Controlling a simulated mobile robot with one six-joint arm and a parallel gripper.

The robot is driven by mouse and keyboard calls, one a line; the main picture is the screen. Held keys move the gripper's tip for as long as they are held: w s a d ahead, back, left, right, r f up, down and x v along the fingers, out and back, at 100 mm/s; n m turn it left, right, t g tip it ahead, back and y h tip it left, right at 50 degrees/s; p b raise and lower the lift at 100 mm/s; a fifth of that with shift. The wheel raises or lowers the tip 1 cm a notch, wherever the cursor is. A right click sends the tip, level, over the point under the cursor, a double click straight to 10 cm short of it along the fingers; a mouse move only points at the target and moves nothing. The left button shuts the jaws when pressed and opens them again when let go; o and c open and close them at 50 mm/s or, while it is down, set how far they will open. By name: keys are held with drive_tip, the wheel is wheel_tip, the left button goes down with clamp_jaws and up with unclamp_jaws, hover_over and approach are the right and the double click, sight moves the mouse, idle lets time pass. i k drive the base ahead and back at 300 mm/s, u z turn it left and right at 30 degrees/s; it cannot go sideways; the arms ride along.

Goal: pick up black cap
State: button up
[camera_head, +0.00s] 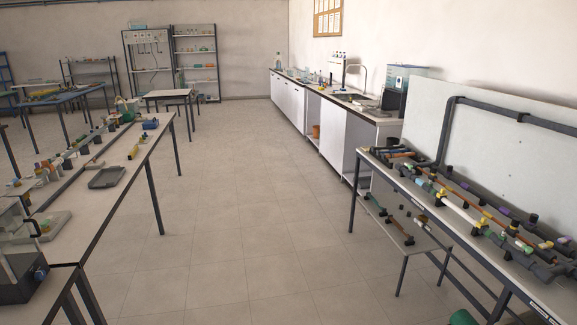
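I cannot single out the black cap at this distance. Several small dark fittings sit along the pipes on the right bench (400,180), among them a dark upright piece (533,218) and another dark piece (475,229) nearer the front edge. They are too small to tell whether any is a cap. My gripper is not in view.
A long bench (115,205) with pipes and a dark tray (107,177) stands on the left. A white counter (330,132) runs along the right wall. An upright panel (500,150) backs the right bench. The tiled floor (220,200) between is clear.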

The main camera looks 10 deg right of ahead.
sight(533, 218)
drive_tip(key=u, duration=0.15)
drive_tip(key=i, duration=1.5)
drive_tip(key=z, duration=0.4)
drive_tip(key=i, duration=0.75)
drive_tip(key=z, duration=1.05)
drive_tip(key=i, duration=0.85)
drive_tip(key=z, duration=0.55)
